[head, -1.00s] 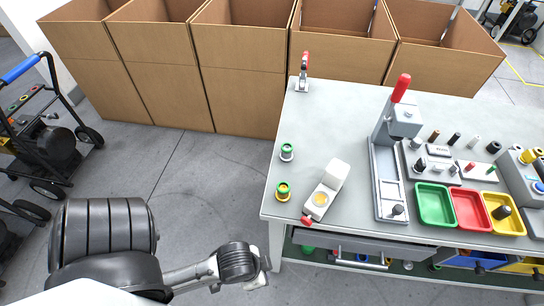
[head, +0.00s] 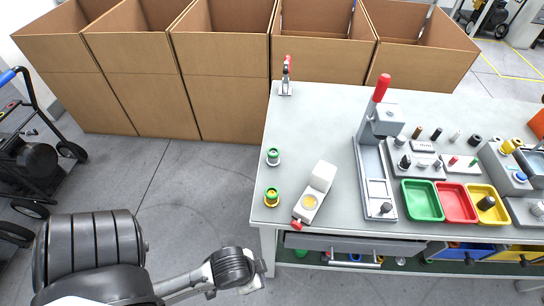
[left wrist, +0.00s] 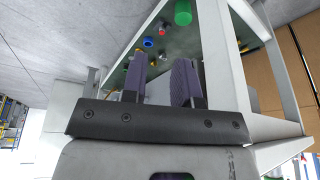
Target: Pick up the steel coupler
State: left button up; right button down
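I cannot tell surely which piece is the steel coupler. A small silver-grey cylinder (head: 401,261) stands on the shelf under the workbench, and other small metallic pieces are among the fittings on the bench's right side. My left gripper (head: 256,275) is low at the bench's front left corner, outside its leg. In the left wrist view its two dark purple fingers (left wrist: 160,65) are apart with nothing between them. Beyond them are small coloured parts, including a blue one (left wrist: 148,42) and a green cylinder (left wrist: 183,13). My right gripper is not in view.
The workbench (head: 320,115) carries a red-handled press (head: 386,120), green (head: 423,200), red (head: 456,202) and yellow (head: 487,204) trays, and a white fixture (head: 316,192). A drawer (head: 365,246) hangs above the shelf. Cardboard boxes (head: 232,95) stand behind.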

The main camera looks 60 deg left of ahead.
pick_arm(q)
jog(key=shift+o, duration=0.3)
jog(key=shift+d, duration=0.1)
jog(key=o, duration=0.7)
